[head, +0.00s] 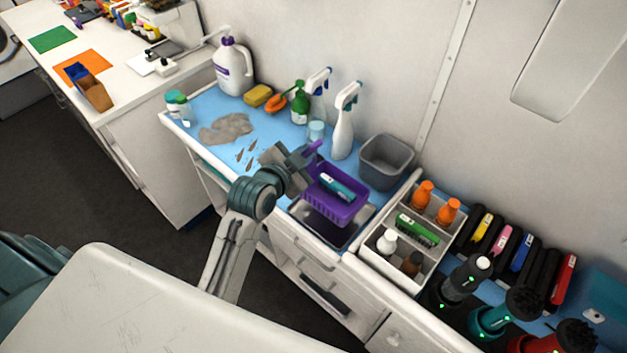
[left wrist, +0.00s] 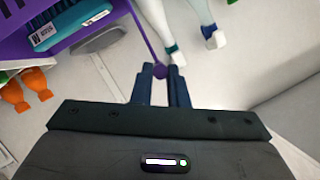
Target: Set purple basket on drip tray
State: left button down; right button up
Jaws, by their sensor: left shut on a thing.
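The purple basket (head: 348,211) holds a teal and white item (head: 337,187). In the head view it appears over the back part of the metallic drip tray (head: 322,229), whose front part shows below it. I cannot tell whether the basket touches the tray. My left gripper (head: 309,157) is at the basket's back left, shut on its purple handle. In the left wrist view the fingers close around the handle near a purple knob (left wrist: 160,72), with the basket (left wrist: 88,32) at the upper left. My right gripper is not in view.
A grey bin (head: 386,162) and a white spray bottle (head: 343,130) stand behind the basket. A white caddy (head: 405,243) with orange bottles is close on the right. Grey cloth (head: 226,129) and brown slivers lie on the blue mat to the left. A white surface (head: 95,300) is in front.

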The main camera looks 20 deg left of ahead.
aim_at(310, 166)
pick_arm(q)
notch_tip(310, 166, down, 2)
jog(key=shift+f+p, duration=0.45)
jog(key=shift+f, duration=1.5)
jog(key=c, duration=1.4)
grip_release()
jog(key=shift+c, duration=0.2)
jog(key=b+v, duration=0.3)
jog(key=v, duration=0.9)
